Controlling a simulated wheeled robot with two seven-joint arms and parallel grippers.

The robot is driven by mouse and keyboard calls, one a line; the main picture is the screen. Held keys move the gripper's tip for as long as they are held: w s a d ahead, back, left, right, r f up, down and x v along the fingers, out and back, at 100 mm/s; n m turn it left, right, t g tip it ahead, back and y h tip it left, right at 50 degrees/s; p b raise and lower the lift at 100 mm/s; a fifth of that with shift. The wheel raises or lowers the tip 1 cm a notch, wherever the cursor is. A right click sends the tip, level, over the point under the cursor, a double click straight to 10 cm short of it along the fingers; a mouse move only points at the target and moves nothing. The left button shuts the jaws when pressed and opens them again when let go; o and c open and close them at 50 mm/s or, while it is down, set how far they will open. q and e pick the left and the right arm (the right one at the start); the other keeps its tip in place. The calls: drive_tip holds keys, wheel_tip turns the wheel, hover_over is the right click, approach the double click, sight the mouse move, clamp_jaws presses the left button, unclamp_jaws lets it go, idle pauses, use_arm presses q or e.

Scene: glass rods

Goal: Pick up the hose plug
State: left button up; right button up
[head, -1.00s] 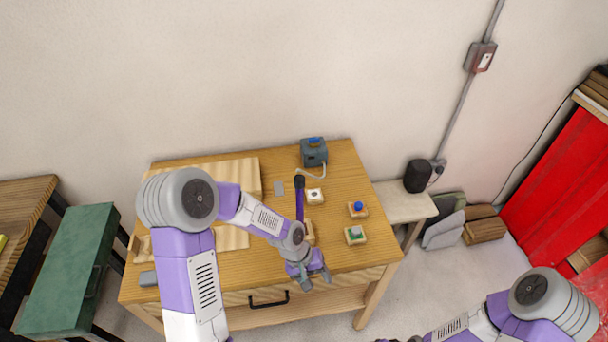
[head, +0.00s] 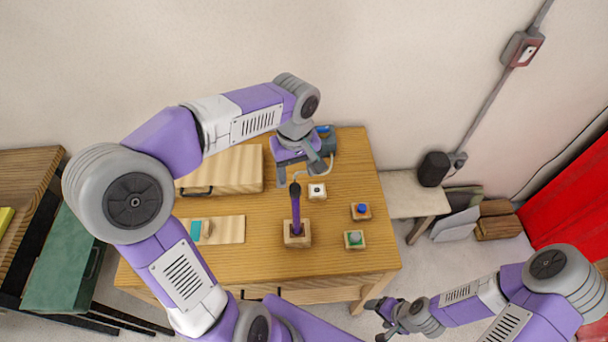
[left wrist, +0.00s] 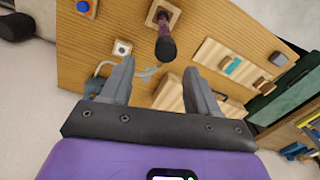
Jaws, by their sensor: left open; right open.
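A pale hose (head: 333,168) runs from a blue-grey box (head: 326,131), which my left gripper partly covers in the head view. My left gripper (head: 299,178) is open over the back of the table, beside the box. In the left wrist view, its two fingers (left wrist: 160,85) are apart, and a pale stretch of the hose (left wrist: 148,73) shows between them. The hose plug cannot be made out clearly; it may be at the hose end near the fingers. My right gripper (head: 377,320) is open and empty, off the table's front right corner.
A purple rod with a dark top (head: 296,212) stands upright in a wooden block, just in front of my left gripper. A white socket block (head: 317,190), a blue-button block (head: 361,211) and a green-button block (head: 354,239) stand to its right. A wooden box (head: 225,170) is left.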

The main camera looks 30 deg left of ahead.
sight(295, 187)
use_arm(q)
drive_tip(key=f, duration=0.4)
drive_tip(key=s+f, duration=0.1)
drive_tip(key=f, duration=0.1)
drive_tip(key=shift+f, duration=0.4)
clamp_jaws()
